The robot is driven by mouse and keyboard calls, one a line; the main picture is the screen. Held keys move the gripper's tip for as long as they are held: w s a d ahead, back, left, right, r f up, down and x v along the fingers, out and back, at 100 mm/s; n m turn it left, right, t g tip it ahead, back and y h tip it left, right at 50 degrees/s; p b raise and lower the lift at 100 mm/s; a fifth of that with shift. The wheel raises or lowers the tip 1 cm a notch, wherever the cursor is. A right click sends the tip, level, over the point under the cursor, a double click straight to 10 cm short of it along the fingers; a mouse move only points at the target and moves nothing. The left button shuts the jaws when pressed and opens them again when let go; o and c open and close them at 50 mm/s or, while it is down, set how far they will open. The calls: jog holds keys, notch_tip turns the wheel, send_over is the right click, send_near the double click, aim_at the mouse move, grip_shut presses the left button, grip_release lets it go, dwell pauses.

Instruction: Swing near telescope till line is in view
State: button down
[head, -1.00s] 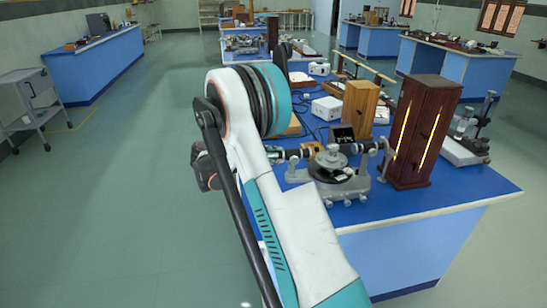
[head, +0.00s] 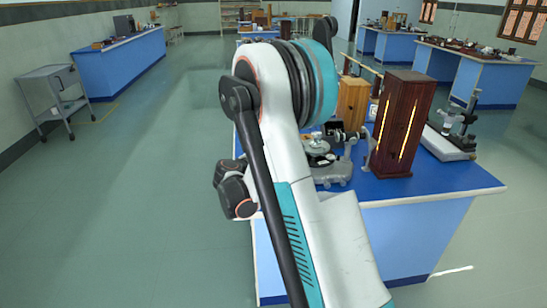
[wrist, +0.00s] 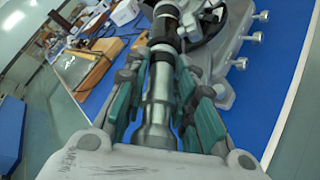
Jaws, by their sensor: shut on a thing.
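The spectrometer (head: 328,172) stands on the near blue bench in the head view, partly hidden by my arm. It has a grey base and a round central table. The wrist view shows its grey base (wrist: 228,62) with silver screws. The near telescope (wrist: 156,112), a grey and black tube, runs between the teal fingers of my gripper (wrist: 161,78). The gripper is shut on the tube. In the head view my arm hides the gripper and the telescope. No eyepiece picture shows, so I cannot tell whether a line is in view.
A dark wooden box with glowing slits (head: 403,125) stands right of the spectrometer. A lighter wooden box (head: 353,103) stands behind it. A microscope-like instrument (head: 450,135) is at the bench's right. Open floor (head: 130,210) lies left; a grey trolley (head: 52,95) stands farther left.

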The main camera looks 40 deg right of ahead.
jog(key=shift+s+n+t, duration=0.4)
jog(key=shift+s+t, duration=0.2)
jog(key=shift+s, duration=0.25)
jog(key=c, duration=1.4)
grip_release()
jog(key=shift+d, duration=0.1)
jog(key=v, duration=1.2)
jog(key=shift+r, duration=0.15)
